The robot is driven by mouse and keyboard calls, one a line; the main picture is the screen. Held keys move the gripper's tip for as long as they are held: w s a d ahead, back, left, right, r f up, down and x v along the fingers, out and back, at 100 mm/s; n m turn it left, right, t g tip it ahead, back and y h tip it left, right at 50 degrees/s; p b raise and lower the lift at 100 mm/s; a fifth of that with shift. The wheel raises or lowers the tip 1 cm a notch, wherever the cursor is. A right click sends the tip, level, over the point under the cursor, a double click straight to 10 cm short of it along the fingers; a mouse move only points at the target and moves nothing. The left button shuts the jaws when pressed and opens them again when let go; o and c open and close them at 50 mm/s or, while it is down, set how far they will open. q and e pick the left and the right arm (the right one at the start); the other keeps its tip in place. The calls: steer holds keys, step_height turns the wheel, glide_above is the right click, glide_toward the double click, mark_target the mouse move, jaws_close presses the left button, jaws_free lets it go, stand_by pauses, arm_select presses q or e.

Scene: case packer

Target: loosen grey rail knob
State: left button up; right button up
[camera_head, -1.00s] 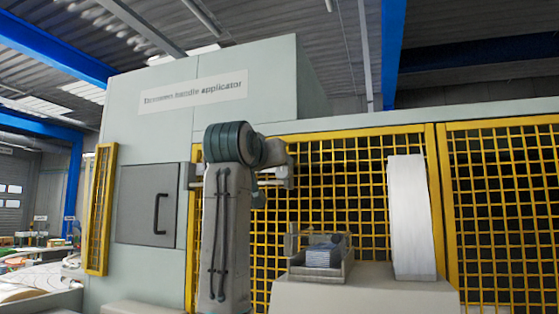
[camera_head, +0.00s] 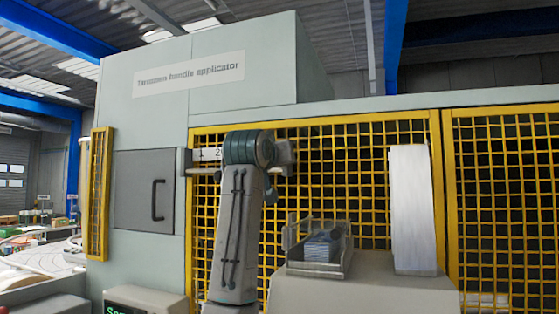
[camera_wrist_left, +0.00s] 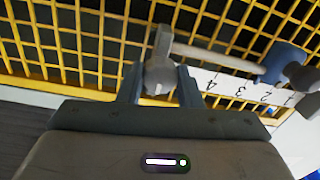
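The grey rail knob (camera_wrist_left: 160,76) is in the left wrist view, with a grey lever-like arm rising from it. My left gripper (camera_wrist_left: 160,90) has one blue-grey finger on each side of this knob. Whether the fingers press on it or leave a small gap is not clear. The knob sits by a white scale rail (camera_wrist_left: 225,88) marked with numbers. In the head view my left gripper is hidden behind my wrist, in front of the rail (camera_head: 207,154). My right gripper is not in view.
A blue knob (camera_wrist_left: 282,62) sits on a rod right of the grey knob. Yellow mesh guarding (camera_head: 340,170) lies close behind. In the head view, a metal tray (camera_head: 318,266) with a blue stack and a tall white panel (camera_head: 412,210) stand to the right.

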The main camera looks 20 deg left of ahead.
arm_select(q)
steer(key=m+b, duration=0.7)
steer(key=m, duration=1.1)
steer(key=shift+f+h+b, duration=0.15)
steer(key=shift+h+b, duration=0.15)
steer(key=shift+b, duration=0.05)
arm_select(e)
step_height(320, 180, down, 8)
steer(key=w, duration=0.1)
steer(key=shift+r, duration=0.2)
arm_select(q)
steer(key=shift+m, duration=0.3)
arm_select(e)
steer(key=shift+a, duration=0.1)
arm_select(q)
steer(key=o, duration=1)
